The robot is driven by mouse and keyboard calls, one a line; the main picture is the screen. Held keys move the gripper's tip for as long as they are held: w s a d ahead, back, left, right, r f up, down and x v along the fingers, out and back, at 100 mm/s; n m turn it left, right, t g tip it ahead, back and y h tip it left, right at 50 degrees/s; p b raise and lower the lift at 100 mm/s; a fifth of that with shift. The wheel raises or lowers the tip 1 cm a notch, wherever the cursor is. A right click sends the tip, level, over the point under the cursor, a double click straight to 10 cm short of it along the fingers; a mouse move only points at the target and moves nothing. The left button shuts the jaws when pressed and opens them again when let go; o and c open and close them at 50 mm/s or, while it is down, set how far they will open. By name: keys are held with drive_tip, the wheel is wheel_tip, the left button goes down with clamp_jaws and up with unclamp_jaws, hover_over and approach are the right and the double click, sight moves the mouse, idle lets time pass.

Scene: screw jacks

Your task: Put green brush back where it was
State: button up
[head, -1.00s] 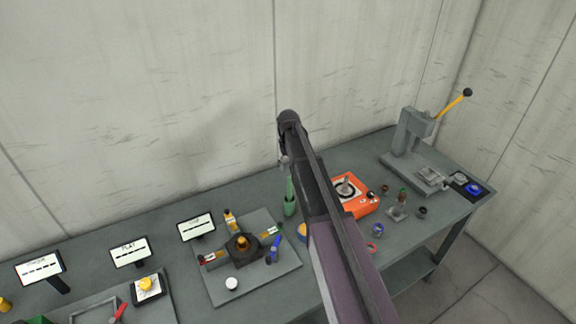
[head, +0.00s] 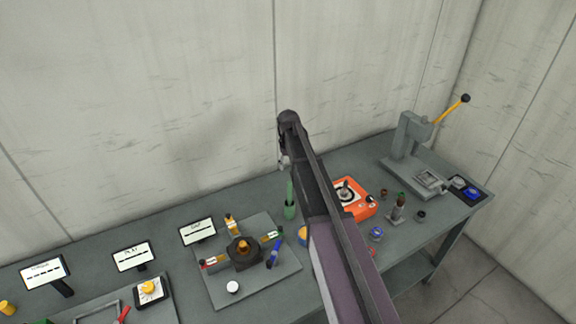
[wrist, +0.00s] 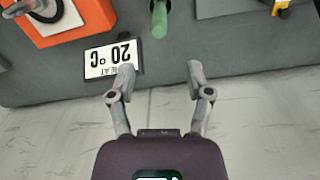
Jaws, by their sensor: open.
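The green brush (head: 289,192) shows in the head view as a slim green upright shape near the bench's back edge, with a wider green lower part that may be a holder. A green rounded part, likely the same thing, shows at the top of the wrist view (wrist: 159,20). My gripper (wrist: 160,73) is open, with nothing between its two fingers. In the wrist view the green part lies beyond the gap between the fingertips, apart from them. In the head view my arm hides most of the gripper (head: 284,160), above the brush.
An orange device (head: 351,196) stands right of the brush, and a grey press (head: 410,150) with a yellow lever stands farther right. A grey plate (head: 215,287) with coloured tools around a dark block lies left. A "20 °C" display (wrist: 114,59) is beside my left-hand fingertip in the wrist view.

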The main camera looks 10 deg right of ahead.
drive_tip(key=shift+s, duration=0.1)
drive_tip(key=s+m, duration=0.1)
drive_tip(key=s, duration=2.8)
drive_tip(key=shift+m, duration=0.4)
